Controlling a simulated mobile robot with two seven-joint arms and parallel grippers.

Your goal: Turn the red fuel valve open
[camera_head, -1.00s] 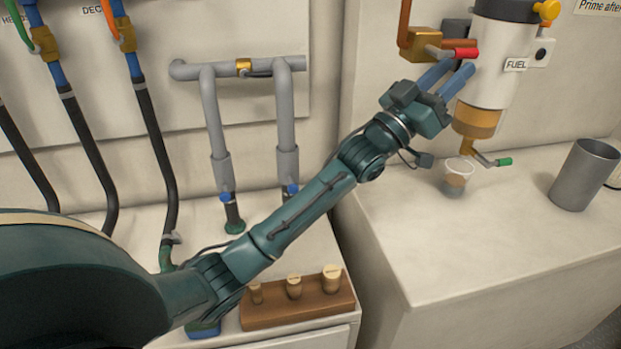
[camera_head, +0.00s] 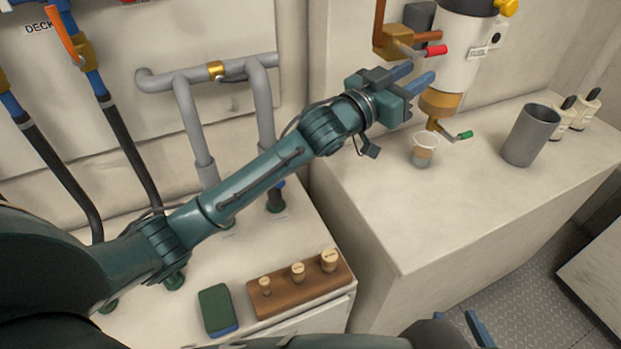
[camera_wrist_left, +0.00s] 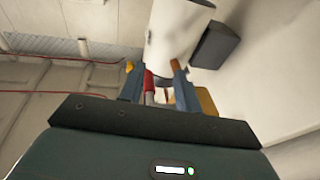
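The fuel valve's red-tipped handle (camera_head: 435,50) sticks out to the right from a brass valve body (camera_head: 391,41) below a copper pipe. My left gripper (camera_head: 422,71) is just below the handle in the head view, its blue fingers pointing right. In the left wrist view the fingers (camera_wrist_left: 158,80) are apart, and the red handle (camera_wrist_left: 149,84) shows between them, close to the left finger. I cannot tell whether they touch. My right gripper (camera_head: 461,322) is low at the bottom edge; its blue fingertips are apart and look empty.
The white filter (camera_head: 457,62) labelled FUEL hangs beside the valve, with a green-tipped drain handle (camera_head: 464,135) below. A clear cup (camera_head: 424,151) and a grey metal cup (camera_head: 531,135) stand on the bench. A wooden plug block (camera_head: 300,285) sits lower left.

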